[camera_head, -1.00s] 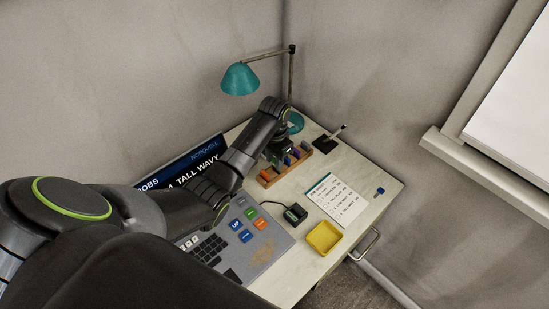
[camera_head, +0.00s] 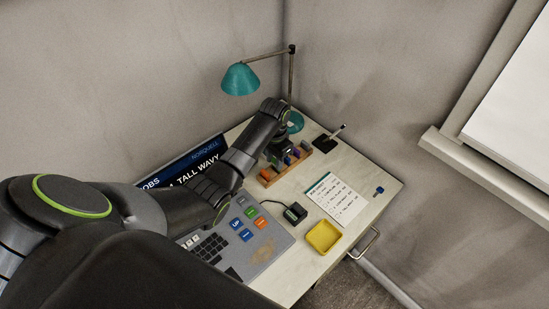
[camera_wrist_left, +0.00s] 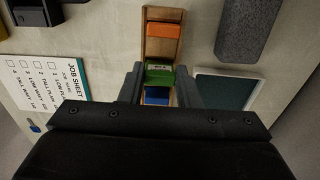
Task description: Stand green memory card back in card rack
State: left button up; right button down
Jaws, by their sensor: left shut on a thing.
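The wooden card rack (camera_head: 267,183) stands on the desk below the lamp, with several coloured cards in it. It also shows in the wrist view (camera_wrist_left: 150,50), with an orange card (camera_wrist_left: 163,30) toward the top and a blue card (camera_wrist_left: 157,96) lower down. My left gripper (camera_head: 279,154) is over the rack. In the wrist view its fingers (camera_wrist_left: 159,84) are shut on the green memory card (camera_wrist_left: 160,73), which lies in line with the rack between the orange and blue cards. How deep the card sits is hidden. My right gripper is not in view.
The teal lamp (camera_head: 241,79) rises behind the rack. A pen stand (camera_head: 326,144) is to its right. A job sheet (camera_head: 337,200), a black card reader (camera_head: 295,212), a yellow tray (camera_head: 324,236) and a keypad console (camera_head: 240,246) lie nearer.

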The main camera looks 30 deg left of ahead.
pick_arm(q)
jog(key=shift+f, duration=0.65)
jog(key=o, duration=1.4)
notch_tip(320, 180, up, 7)
jog(key=p, duration=0.8)
jog(key=shift+f, duration=0.1)
